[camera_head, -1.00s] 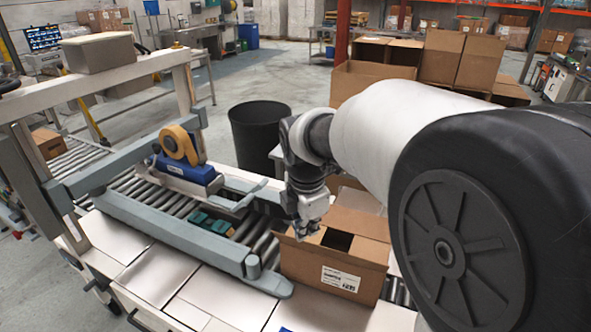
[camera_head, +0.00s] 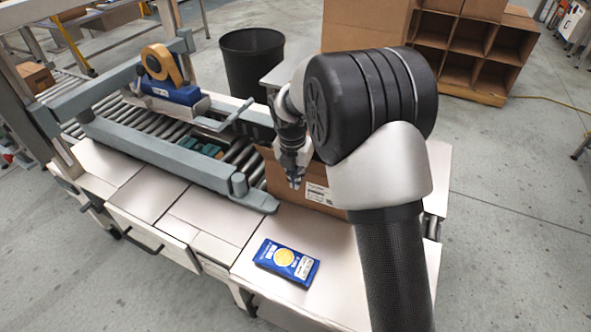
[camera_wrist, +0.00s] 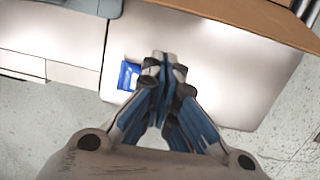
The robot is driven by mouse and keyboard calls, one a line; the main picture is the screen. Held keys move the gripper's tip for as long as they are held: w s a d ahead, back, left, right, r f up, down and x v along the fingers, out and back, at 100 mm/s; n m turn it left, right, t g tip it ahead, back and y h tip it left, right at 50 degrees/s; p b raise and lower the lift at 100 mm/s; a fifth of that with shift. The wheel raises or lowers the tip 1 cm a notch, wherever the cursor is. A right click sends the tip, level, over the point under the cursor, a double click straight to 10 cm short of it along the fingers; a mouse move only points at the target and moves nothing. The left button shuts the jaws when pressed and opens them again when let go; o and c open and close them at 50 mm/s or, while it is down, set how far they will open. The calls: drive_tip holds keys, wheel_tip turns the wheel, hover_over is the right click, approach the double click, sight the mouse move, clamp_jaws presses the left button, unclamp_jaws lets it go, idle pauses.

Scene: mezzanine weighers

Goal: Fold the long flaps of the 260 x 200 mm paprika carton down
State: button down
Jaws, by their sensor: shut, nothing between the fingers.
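The paprika carton (camera_head: 318,176) is a brown box with a white label on its near side. It stands on the roller conveyor at the right end of the taping frame. My arm covers much of it in the head view, and its top flaps cannot be made out there. In the wrist view a brown cardboard edge (camera_wrist: 262,16) of it shows at the top right. My gripper (camera_head: 294,184) is in front of the carton's near side, pointing down. In the wrist view my gripper (camera_wrist: 163,60) has its fingertips together, empty, over the pale worktop.
A blue packet (camera_head: 286,261) lies on the white worktop (camera_head: 200,215) in front of the carton. The tape dispenser (camera_head: 168,78) sits on the grey taping frame (camera_head: 165,160) to the left. A black bin (camera_head: 252,65) stands behind. Brown shelving (camera_head: 470,50) is at the back right.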

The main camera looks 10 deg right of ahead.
drive_tip(key=w+d+r, duration=0.2)
drive_tip(key=w, duration=0.1)
drive_tip(key=shift+b, duration=0.3)
drive_tip(key=shift+r, duration=0.15)
